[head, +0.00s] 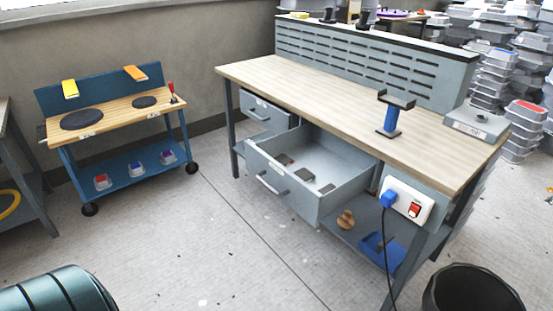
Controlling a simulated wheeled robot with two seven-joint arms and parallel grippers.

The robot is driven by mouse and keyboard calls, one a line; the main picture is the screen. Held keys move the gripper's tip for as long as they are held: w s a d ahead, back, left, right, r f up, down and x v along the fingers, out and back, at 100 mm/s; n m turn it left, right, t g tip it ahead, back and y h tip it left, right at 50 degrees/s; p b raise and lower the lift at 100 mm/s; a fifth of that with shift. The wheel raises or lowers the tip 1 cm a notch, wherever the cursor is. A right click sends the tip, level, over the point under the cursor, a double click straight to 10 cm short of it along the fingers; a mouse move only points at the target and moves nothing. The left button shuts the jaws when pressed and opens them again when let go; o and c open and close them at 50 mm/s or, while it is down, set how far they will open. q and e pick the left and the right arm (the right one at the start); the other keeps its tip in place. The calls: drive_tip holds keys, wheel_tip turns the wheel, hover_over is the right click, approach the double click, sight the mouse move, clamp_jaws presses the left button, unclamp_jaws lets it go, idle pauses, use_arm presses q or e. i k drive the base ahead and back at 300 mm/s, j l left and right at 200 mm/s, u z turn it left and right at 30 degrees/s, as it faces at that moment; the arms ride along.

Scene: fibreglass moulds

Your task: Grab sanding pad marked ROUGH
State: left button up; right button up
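The middle drawer (345,186) of the workbench stands open, and several small flat pads lie on its floor. One is a dark pad with some red (284,159) toward the back left. A dark grey-green pad (304,174) lies in the middle, and another dark pad (327,188) lies nearer the front right. They could be sanding pads, but no marking on them is readable, so I cannot tell which is ROUGH. Neither of my grippers shows in the head view.
The wooden workbench top (330,100) is mostly clear, with a blue stand (391,121) and a grey scale-like box (476,123). A smaller drawer (265,112) is partly open. A power socket with cable (407,200), black bin (470,290) and blue cart (122,178) stand around. The middle floor is free.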

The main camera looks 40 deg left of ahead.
sight(283, 160)
drive_tip(key=i+j, duration=0.25)
drive_tip(key=j, duration=0.2)
drive_tip(key=i+j, duration=0.25)
drive_tip(key=j, duration=0.2)
drive_tip(key=i+j, duration=0.2)
drive_tip(key=j, duration=0.25)
drive_tip(key=i+j+u, duration=0.1)
drive_tip(key=i+j, duration=0.15)
drive_tip(key=j, duration=0.2)
drive_tip(key=i+j, duration=0.25)
drive_tip(key=j, duration=0.2)
